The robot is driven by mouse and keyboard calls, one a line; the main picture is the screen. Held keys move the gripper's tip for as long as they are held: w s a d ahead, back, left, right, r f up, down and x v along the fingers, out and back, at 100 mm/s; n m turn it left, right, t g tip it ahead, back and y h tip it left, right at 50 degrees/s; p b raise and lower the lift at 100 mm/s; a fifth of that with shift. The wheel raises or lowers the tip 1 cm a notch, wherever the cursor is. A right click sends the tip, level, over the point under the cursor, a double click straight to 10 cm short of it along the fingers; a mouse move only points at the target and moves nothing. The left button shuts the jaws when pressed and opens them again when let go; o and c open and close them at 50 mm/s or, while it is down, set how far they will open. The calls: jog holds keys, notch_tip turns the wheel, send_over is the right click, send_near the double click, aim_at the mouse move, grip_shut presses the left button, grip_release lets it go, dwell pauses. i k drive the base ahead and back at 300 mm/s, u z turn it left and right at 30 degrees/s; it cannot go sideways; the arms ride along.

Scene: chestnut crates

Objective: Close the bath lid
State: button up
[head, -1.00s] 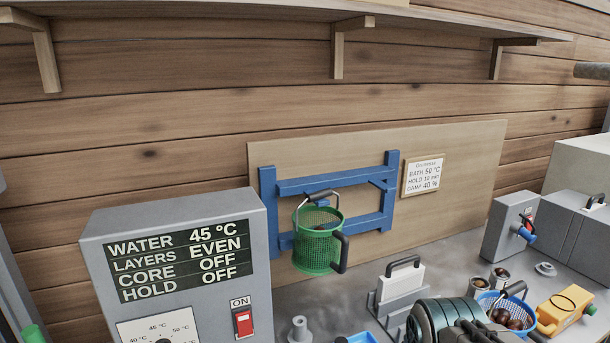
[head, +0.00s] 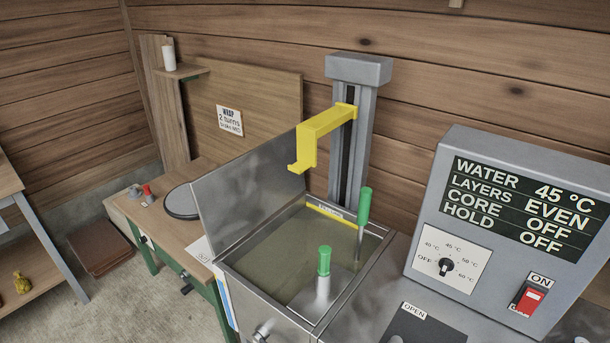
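The bath (head: 228,270) is a steel tank of murky liquid in the middle of the head view. Its lid (head: 250,190) is a flat grey metal panel standing up, tilted, along the tank's left edge; the bath is open. A green-topped metal piece (head: 323,275) stands in the bath near the front. A second green handle (head: 364,206) rises at the right side of the bath. My gripper is not in the current view.
A yellow hook arm (head: 325,128) on a grey column (head: 352,160) overhangs the bath's back. The control box (head: 500,230) stands at right, reading 45 °C, core off, hold off. A wooden bench (head: 160,225) with a round dark plate (head: 182,201) is at left.

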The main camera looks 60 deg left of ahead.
aim_at(231, 200)
jog(key=k, duration=0.95)
jog(key=z, duration=2.7)
jog(key=k, duration=2.95)
jog(key=u, duration=2.9)
jog(key=i, duration=0.45)
jog(key=u, duration=0.05)
